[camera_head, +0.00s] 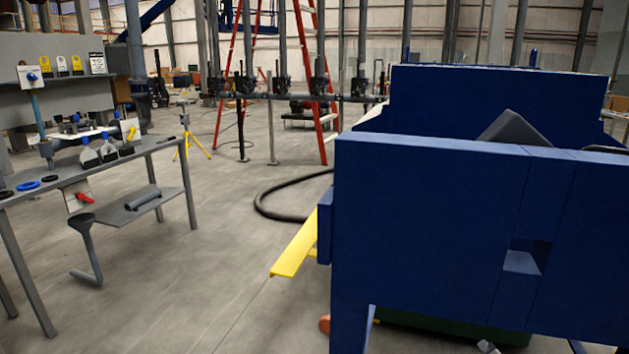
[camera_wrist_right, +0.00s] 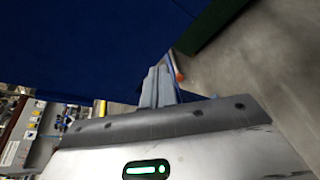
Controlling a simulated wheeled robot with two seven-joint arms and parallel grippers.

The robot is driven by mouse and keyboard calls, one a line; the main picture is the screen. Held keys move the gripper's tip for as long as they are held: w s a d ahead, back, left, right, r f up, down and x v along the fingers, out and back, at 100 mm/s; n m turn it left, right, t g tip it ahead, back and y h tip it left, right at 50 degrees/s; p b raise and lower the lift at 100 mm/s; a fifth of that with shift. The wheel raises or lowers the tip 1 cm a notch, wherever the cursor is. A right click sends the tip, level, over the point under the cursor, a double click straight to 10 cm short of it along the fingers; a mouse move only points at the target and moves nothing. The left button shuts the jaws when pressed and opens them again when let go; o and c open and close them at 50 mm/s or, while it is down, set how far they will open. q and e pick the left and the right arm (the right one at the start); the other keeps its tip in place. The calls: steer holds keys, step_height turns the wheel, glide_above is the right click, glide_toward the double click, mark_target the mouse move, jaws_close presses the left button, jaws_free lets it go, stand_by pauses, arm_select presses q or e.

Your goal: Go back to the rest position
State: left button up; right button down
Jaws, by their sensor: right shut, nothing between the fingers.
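My right gripper (camera_head: 487,347) shows only as a small grey tip at the bottom edge of the head view, low in front of the blue filter press (camera_head: 430,220). In the right wrist view, my right gripper's two grey fingers (camera_wrist_right: 158,88) are together with nothing between them. The dark blue press (camera_wrist_right: 90,50) fills the upper left of that view, beyond the fingers. I cannot tell how far the fingertips are from it. My left gripper is in neither view.
A yellow bar (camera_head: 298,248) sticks out left of the press, with a rounded orange part (camera_head: 324,323) low by its leg. A grey workbench (camera_head: 100,160) with tools stands left. A black hose (camera_head: 285,215) and red ladder (camera_head: 232,75) stand behind. Open floor (camera_head: 210,260) lies between.

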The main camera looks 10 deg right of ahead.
steer(key=s+a+f+m+g+y, duration=0.1)
steer(key=s+a+f+m+y, duration=0.1)
steer(key=s+a+f+m, duration=0.45)
steer(key=s+a+f+m+g+y, duration=0.1)
steer(key=s+a+m+y, duration=0.25)
steer(key=a, duration=0.65)
steer(key=s+a+m+g+y, duration=0.1)
steer(key=s+a+m+y, duration=0.2)
steer(key=s+a+m, duration=0.3)
steer(key=a+r+m, duration=0.1)
steer(key=a+m, duration=0.3)
steer(key=a, duration=0.3)
steer(key=shift+m, duration=0.3)
